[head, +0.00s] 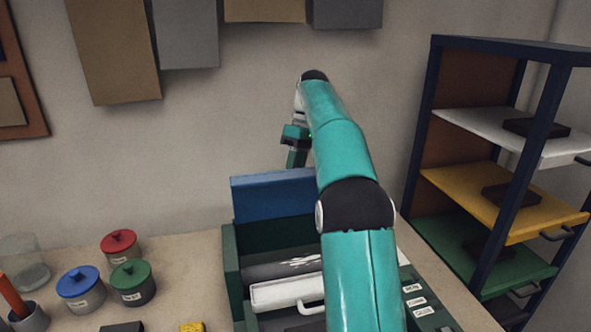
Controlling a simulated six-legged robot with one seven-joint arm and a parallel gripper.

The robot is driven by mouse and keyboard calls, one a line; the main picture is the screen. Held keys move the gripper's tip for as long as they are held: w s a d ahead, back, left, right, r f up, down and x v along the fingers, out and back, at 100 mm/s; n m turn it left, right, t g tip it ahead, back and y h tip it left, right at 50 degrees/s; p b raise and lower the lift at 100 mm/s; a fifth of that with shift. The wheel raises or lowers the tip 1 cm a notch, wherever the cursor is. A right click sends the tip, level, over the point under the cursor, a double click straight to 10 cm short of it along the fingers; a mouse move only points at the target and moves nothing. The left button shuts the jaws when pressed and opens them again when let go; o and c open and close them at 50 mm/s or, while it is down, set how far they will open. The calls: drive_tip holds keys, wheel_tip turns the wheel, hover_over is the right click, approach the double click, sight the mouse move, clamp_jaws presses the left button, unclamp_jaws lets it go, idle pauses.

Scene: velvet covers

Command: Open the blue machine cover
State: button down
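The blue machine cover (271,197) stands raised, close to upright, at the back of the dark green machine (232,262). The machine's inside shows, with a grey roller and a white bar with a handle (287,292). My gripper (296,158) is above and behind the cover's top edge, near its right part. It appears apart from the cover, though the depth is hard to judge. My teal arm hides the cover's right end and part of the machine. The fingers are small and seen from behind, so their opening does not show.
Jars with red (118,243), blue (78,283) and green (131,275) lids stand left of the machine. A shelf rack (423,130) with coloured shelves stands at the right. Grey and brown panels (187,35) hang on the wall above.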

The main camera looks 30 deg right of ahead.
drive_tip(key=shift+s+d+f, duration=0.15)
drive_tip(key=shift+d+f, duration=0.2)
drive_tip(key=shift+d, duration=0.1)
drive_tip(key=c, duration=1.1)
unclamp_jaws()
drive_tip(key=shift+d+f, duration=0.1)
drive_tip(key=shift+d, duration=0.05)
drive_tip(key=shift+a, duration=0.2)
